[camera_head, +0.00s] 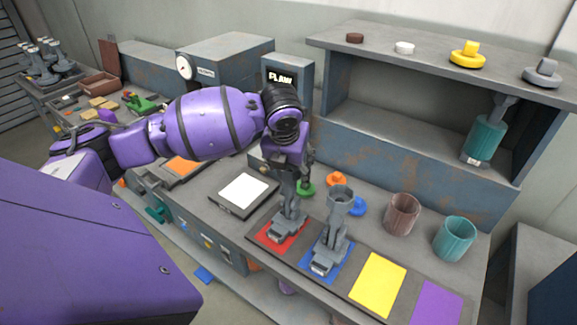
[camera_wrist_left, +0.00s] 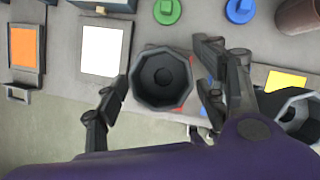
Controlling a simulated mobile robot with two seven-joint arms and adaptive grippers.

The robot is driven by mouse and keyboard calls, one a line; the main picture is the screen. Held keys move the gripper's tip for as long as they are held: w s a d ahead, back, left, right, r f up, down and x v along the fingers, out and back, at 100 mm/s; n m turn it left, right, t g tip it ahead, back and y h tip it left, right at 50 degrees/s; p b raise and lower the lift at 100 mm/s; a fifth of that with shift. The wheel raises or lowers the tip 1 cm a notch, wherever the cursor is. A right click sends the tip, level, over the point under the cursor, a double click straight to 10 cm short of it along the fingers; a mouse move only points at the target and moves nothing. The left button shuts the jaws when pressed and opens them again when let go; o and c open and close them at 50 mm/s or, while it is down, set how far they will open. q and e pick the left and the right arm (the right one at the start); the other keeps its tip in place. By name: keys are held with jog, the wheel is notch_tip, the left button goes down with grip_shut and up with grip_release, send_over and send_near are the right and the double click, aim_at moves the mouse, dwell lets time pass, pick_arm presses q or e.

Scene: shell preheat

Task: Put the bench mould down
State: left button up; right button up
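A grey mould with a stepped foot (camera_head: 286,226) stands upright on the red square of the dark strip. My left gripper (camera_head: 296,172) is above it, pointing down, and hides most of its upper part. In the left wrist view, the mould's round dark cup (camera_wrist_left: 162,78) lies between my left gripper's two fingers (camera_wrist_left: 164,72). The fingers are spread on either side of the cup, with a small gap at the left. A second, similar grey mould (camera_head: 331,240) stands upright on the blue square, just right of the first. My right gripper is in neither view.
The yellow square (camera_head: 378,284) and purple square (camera_head: 436,304) are bare. A white plate (camera_head: 244,190) lies left of the moulds. A brown cup (camera_head: 402,214) and teal cup (camera_head: 455,239) stand behind at right. Green (camera_head: 305,188) and orange (camera_head: 337,180) knobbed pieces are close behind.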

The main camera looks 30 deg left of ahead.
pick_arm(q)
jog(key=shift+s+r, duration=0.1)
jog(key=shift+r, duration=0.45)
jog(key=v, duration=1.1)
jog(key=shift+s, duration=0.1)
